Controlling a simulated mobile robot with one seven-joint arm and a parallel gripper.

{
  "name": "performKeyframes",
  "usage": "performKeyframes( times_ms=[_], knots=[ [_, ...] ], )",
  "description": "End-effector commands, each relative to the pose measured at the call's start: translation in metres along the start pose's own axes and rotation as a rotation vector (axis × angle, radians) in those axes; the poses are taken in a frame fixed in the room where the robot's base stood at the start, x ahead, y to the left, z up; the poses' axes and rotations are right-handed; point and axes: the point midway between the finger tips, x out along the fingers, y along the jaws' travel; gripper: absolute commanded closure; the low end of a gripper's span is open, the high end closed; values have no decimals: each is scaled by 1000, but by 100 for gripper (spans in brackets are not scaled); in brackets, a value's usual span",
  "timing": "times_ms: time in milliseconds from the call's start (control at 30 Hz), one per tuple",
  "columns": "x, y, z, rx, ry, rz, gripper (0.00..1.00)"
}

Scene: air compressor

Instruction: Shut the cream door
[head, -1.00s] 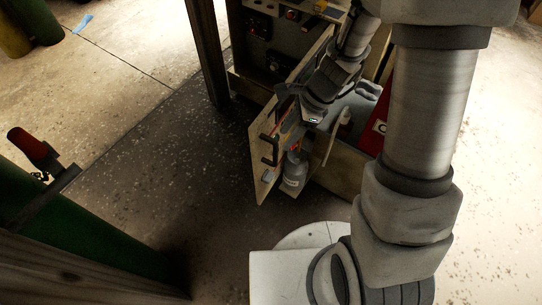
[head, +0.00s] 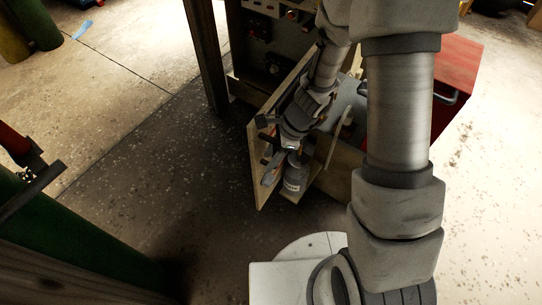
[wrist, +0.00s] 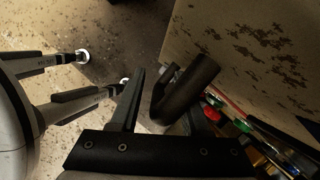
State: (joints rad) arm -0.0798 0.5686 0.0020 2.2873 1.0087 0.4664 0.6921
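The cream door (head: 258,165) stands open in the head view, its edge toward the front. Its black handle (wrist: 190,88) shows in the wrist view as a thick dark bar beside the cream panel (wrist: 255,50). My gripper (wrist: 165,108) is open, with one finger on each side of the handle; I cannot tell whether either finger touches it. In the head view my gripper (head: 268,150) is at the door's front part and covers most of the handle.
A grey bottle (head: 293,178) stands on a shelf beside the door. Several coloured items (wrist: 240,122) lie close to the handle in the wrist view. A red cabinet (head: 460,75) is at the right. A dark post (head: 208,60) rises behind. The floor left of the door is clear.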

Motion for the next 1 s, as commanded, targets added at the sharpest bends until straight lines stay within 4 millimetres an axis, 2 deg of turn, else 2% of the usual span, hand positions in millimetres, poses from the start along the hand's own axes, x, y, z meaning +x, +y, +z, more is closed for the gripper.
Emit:
performKeyframes(
  times_ms=[33, 233, 1000],
  knots=[
    [0, 0, 0, 0, 0, 0, 65],
    [0, 0, 0, 0, 0, 0, 100],
    [0, 0, 0, 0, 0, 0, 100]
  ],
)
